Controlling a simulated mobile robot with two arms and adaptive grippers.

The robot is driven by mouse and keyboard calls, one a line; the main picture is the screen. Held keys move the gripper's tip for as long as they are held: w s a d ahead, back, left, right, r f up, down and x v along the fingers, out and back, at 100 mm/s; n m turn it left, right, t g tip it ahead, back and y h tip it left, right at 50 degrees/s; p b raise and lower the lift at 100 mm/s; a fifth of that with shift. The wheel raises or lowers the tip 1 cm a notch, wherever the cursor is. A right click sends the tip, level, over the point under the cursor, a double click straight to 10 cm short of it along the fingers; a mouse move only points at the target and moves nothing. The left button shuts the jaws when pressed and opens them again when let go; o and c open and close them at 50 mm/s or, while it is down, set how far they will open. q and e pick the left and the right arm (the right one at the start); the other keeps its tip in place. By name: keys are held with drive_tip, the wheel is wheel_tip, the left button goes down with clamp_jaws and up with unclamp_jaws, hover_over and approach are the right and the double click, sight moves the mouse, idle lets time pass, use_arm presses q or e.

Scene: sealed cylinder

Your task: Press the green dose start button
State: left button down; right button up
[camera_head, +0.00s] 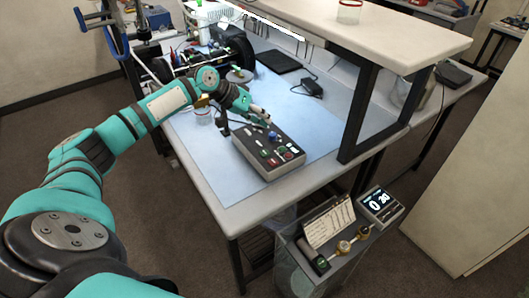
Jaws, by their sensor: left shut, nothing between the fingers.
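A dark control box (262,165) with small coloured buttons and knobs on its top lies on the blue mat of the workbench. A small green button (281,149) appears near its right front part, close to a red one (288,156). The labels are too small to read. My left gripper (263,113) is shut and empty. In the picture it shows just above the back edge of the box, up and left of the green button and apart from it. My right gripper is not in view.
The blue mat (205,160) is mostly clear left of the box. A small glass jar (204,117) stands beneath my arm. A black adapter (309,87) lies behind. A raised shelf (375,35) with a dark leg stands at the right. A cart with a display (380,205) stands in front.

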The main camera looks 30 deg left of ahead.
use_arm(q)
drive_tip(key=b, duration=0.7)
hover_over(264, 150)
wheel_tip(264, 150, down, 8)
drive_tip(key=shift+s+f, duration=0.1)
drive_tip(key=shift+f, duration=0.35)
idle(0.8)
drive_tip(key=shift+f, duration=0.35)
drive_tip(key=shift+f, duration=0.45)
idle(0.5)
drive_tip(key=shift+r, duration=0.1)
drive_tip(key=shift+r+p, duration=0.6)
drive_tip(key=shift+r, duration=0.15)
